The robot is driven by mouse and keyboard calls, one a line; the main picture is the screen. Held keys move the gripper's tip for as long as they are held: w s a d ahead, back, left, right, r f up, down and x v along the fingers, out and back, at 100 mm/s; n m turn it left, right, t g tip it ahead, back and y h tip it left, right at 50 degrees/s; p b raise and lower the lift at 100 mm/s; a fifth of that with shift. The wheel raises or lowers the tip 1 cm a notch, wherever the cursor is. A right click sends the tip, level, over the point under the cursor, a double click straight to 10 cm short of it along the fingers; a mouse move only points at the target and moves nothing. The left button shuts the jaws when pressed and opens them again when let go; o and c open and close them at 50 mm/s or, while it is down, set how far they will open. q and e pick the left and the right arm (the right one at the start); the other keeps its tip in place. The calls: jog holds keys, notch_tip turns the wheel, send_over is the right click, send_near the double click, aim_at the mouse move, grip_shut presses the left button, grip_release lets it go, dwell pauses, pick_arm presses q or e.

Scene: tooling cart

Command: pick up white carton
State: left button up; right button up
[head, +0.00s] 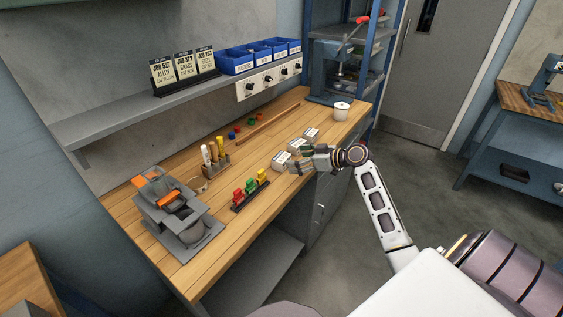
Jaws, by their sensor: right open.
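Three small white cartons stand in a diagonal row on the wooden bench: a near one (281,161), a middle one (296,145) and a far one (311,134). My right gripper (296,161) is open, at the right side of the near carton and in front of the middle one. Its fingers point left and partly overlap these cartons in the picture. I cannot tell whether it touches either of them. My left gripper is not in view.
A white cup (341,112) stands behind the cartons on the bench (240,220). A dark rack (250,196) with coloured pieces is to the left. A grey fixture (185,222) stands at the far left. A shelf (130,117) hangs above the bench.

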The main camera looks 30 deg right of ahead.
aim_at(282, 161)
jog(key=shift+x, duration=0.85)
jog(key=shift+w+a+f, duration=0.1)
jog(key=shift+w+a, duration=0.05)
jog(key=shift+w, duration=0.05)
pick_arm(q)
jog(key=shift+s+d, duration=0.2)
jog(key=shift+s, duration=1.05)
pick_arm(e)
jog(key=shift+w, duration=0.1)
jog(key=shift+w+a+f, duration=0.1)
